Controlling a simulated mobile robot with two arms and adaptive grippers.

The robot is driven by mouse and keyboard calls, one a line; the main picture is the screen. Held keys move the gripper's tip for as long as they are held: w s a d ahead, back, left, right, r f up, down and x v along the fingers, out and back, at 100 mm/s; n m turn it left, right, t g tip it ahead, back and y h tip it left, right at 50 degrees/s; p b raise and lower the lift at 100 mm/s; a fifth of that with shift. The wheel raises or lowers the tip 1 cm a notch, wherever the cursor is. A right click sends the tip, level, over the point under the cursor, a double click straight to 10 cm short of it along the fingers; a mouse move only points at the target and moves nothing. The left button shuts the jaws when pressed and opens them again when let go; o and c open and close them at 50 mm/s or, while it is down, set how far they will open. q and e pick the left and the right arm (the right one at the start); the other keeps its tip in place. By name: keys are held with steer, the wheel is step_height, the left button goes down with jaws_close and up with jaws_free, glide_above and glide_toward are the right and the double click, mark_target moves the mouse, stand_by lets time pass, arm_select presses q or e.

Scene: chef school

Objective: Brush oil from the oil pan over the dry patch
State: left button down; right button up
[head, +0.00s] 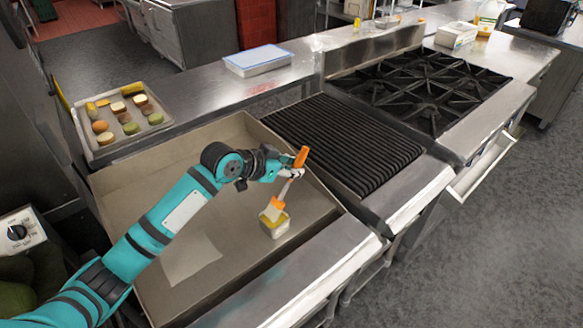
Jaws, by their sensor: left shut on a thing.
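My left gripper (289,173) is shut on a brush with an orange handle (301,157). The brush points down, and its orange and pale head (276,204) is at a small square oil pan (276,229) with yellowish contents. The bristle tips are hard to make out, so I cannot tell whether they touch the oil. The oil pan stands on the right part of a wide, flat, brownish cooking surface (135,195). The dry patch (190,259) is a paler rectangle on that surface, left of and nearer than the oil pan. My right gripper is out of view.
A ribbed dark grill (345,140) and a black gas stove (425,88) stand to the right. A tray (98,145) of vegetables and buns lies at the back left. A blue-lidded container (258,60) sits on the back counter. The cooking surface has raised walls.

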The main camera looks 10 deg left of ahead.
mark_target(301, 151)
arm_select(q)
steer(key=shift+f, duration=0.45)
steer(key=shift+s+f, duration=0.1)
steer(key=shift+f, duration=0.05)
stand_by(1.6)
step_height(301, 151, up, 7)
steer(key=p, duration=0.7)
steer(key=shift+r, duration=0.2)
stand_by(0.5)
